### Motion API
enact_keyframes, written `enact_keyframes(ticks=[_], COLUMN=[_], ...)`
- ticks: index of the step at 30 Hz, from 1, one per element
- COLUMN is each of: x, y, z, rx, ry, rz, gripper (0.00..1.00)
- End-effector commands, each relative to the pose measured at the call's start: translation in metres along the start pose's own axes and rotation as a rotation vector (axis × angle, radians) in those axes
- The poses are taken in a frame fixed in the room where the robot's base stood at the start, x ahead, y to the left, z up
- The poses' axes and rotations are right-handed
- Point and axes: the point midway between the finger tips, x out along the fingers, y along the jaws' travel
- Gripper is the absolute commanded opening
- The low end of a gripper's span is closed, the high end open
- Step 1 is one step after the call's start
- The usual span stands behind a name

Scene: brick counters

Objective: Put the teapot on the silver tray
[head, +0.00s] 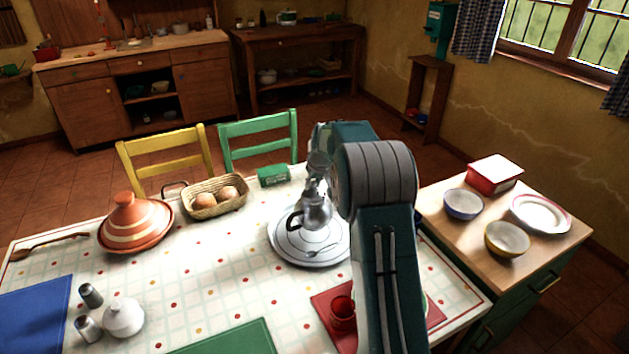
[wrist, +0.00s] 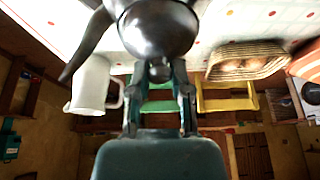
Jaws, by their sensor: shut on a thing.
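The silver teapot (head: 314,211) shows in the head view over the round silver tray (head: 283,248), with its dark handle to the left. I cannot tell whether its base touches the tray. My gripper (head: 317,186) is above the teapot, partly hidden by my arm. In the wrist view the teapot (wrist: 158,28) fills the top middle, and my gripper (wrist: 160,76) is shut on the knob of its lid. A spoon (head: 322,249) lies on the front right of the tray.
A bread basket (head: 205,212), a green box (head: 272,176) and an orange tagine (head: 134,226) stand left of the tray. A red cup (head: 342,314) stands in front. A white mug (wrist: 91,84) shows beside the teapot in the wrist view.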

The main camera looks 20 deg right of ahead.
Motion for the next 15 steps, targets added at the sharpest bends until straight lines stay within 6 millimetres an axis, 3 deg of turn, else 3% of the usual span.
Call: enact_keyframes(ticks=[4, 10, 15], x=[0.009, 0.032, 0.034], y=[0.002, 0.002, 0.002], z=[-0.005, 0.006, 0.007], rx=[-0.001, -0.001, -0.001], ry=[0.005, 0.003, 0.006], rz=[0.001, 0.001, 0.002], gripper=[0.00, 0.00, 0.00])
